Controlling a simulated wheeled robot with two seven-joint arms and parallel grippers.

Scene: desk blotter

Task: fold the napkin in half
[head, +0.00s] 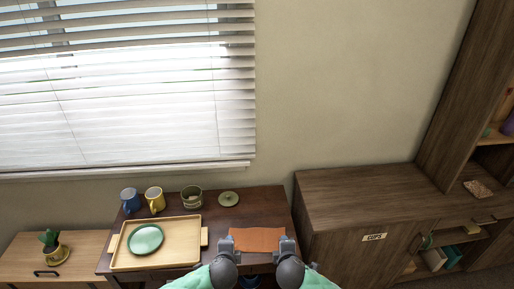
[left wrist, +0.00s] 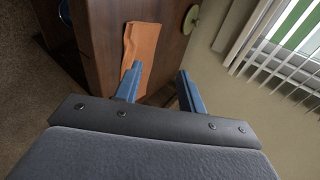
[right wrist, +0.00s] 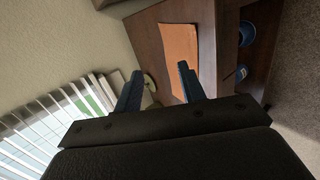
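The orange napkin (head: 257,240) lies on the front right part of the dark brown table. It also shows in the left wrist view (left wrist: 141,52) and the right wrist view (right wrist: 180,52). In the left wrist view one long edge looks uneven; I cannot tell whether it is raised or doubled. My left gripper (left wrist: 159,76) is open and empty at the napkin's left end. My right gripper (right wrist: 159,76) is open and empty at its right end. In the head view both wrists hide part of the napkin's near edge.
A wooden tray (head: 187,225) with a green plate (head: 145,239) stands left of the napkin. A cabinet (head: 350,200) adjoins on the right.

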